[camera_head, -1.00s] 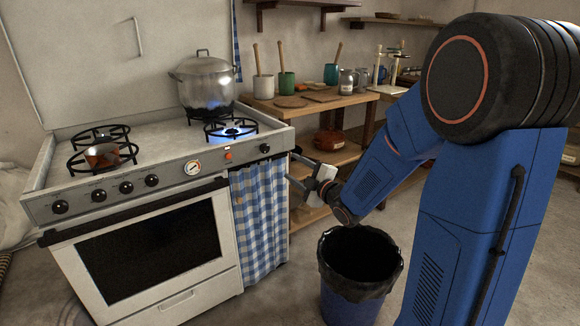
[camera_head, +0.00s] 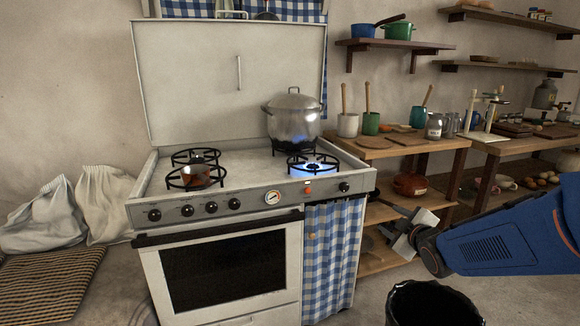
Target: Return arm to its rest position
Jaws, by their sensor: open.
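My blue arm (camera_head: 515,238) reaches in from the right edge in the head view. My gripper (camera_head: 379,219) is at its left end, in front of the wooden shelf unit and just right of the stove's front corner. Its two fingers point left and are apart, with nothing seen between them. The upper part of the arm is outside the picture.
The stove (camera_head: 233,210) has a lit front right burner (camera_head: 313,165) and a steel pot (camera_head: 293,120) behind it. A black-lined bin (camera_head: 430,305) stands below my arm. A checked curtain (camera_head: 333,260) hangs beside the oven. Shelves (camera_head: 405,142) with jars stand behind.

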